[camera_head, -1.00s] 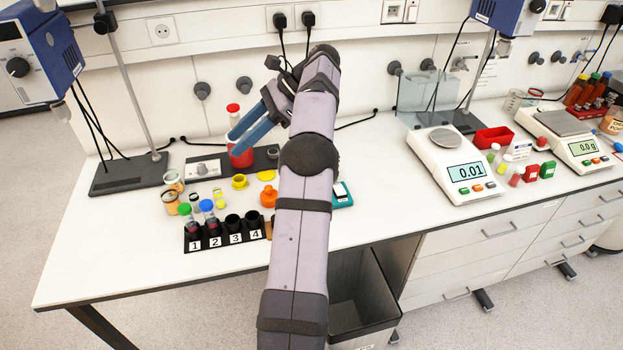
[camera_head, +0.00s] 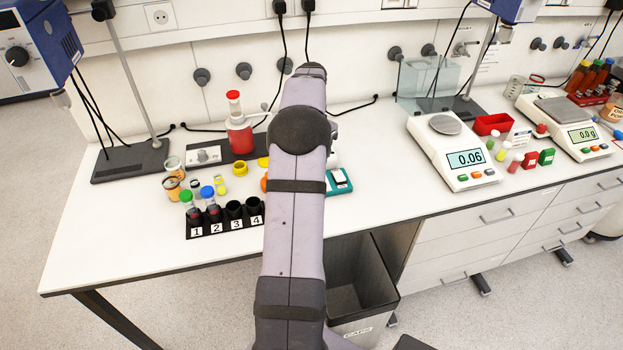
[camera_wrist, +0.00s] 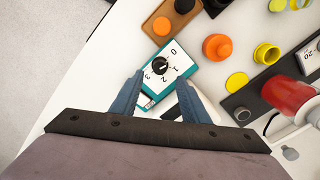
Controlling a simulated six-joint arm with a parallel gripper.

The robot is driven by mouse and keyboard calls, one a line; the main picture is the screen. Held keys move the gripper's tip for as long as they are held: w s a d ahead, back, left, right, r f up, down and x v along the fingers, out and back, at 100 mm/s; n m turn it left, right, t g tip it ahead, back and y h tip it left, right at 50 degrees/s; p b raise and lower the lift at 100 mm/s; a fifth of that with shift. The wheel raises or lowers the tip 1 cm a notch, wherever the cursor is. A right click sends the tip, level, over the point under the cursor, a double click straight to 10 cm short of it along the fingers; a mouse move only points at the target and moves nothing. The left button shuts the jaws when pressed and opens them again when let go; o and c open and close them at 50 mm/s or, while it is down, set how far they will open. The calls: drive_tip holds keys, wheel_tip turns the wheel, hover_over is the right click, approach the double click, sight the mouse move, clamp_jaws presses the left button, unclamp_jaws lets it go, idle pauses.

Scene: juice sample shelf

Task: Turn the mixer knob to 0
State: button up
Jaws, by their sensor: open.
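The mixer is a small teal box with a white top (camera_wrist: 182,57), near the middle of the wrist view. Its black knob (camera_wrist: 160,64) is ringed by the digits 0, 1, 2 and 3. I cannot clearly tell which digit the knob points to. In the head view the box (camera_head: 341,182) shows just right of my arm; its knob is not clear there. My gripper (camera_wrist: 160,88) is open and empty, its two blue fingers spread on either side of the box's near end. The fingertips are apart from the knob. In the head view my arm hides the gripper.
Orange and yellow caps (camera_wrist: 217,47) lie beside the mixer. A red flask (camera_head: 240,137) and a numbered tube rack (camera_head: 226,228) stand left of my arm. A balance (camera_head: 454,158) is to the right. The bench between mixer and balance is clear.

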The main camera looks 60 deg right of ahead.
drive_tip(key=shift+f+p, duration=1.2)
drive_tip(key=shift+f, duration=2.25)
clamp_jaws()
